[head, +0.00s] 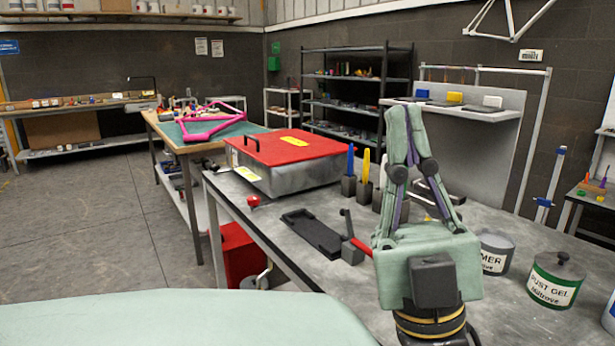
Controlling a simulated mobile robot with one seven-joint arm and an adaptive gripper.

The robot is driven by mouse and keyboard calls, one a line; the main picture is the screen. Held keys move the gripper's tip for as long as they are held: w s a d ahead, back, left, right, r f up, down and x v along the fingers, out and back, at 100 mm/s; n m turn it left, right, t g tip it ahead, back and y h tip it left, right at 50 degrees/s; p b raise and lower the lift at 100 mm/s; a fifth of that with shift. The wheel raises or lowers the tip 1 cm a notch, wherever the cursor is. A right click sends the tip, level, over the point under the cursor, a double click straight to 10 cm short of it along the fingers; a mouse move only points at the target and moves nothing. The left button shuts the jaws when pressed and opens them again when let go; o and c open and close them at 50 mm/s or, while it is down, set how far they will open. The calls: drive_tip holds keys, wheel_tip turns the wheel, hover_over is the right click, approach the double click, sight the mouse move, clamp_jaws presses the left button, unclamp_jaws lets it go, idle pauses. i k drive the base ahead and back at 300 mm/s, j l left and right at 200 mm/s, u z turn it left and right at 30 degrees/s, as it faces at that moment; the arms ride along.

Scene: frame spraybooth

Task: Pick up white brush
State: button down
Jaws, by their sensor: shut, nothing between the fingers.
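The white brush (384,171) stands upright in a dark holder block (377,202) on the grey workbench, at the right end of a short row of brushes. My gripper (404,118) is large in the foreground of the head view, its fingers pointing up in the picture and drawn together, with nothing between them. It appears just to the right of the white brush and hides part of it and its holder. The depth between fingers and brush is hard to judge.
A blue brush (350,159) and a yellow brush (366,167) stand in holders left of the white one. A green-labelled tin (555,280) stands right.

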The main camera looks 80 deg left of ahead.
sight(382, 175)
drive_tip(key=u, duration=1.8)
drive_tip(key=z, duration=1.75)
drive_tip(key=u, duration=1.65)
drive_tip(key=j+z, duration=0.75)
drive_tip(key=j, duration=0.1)
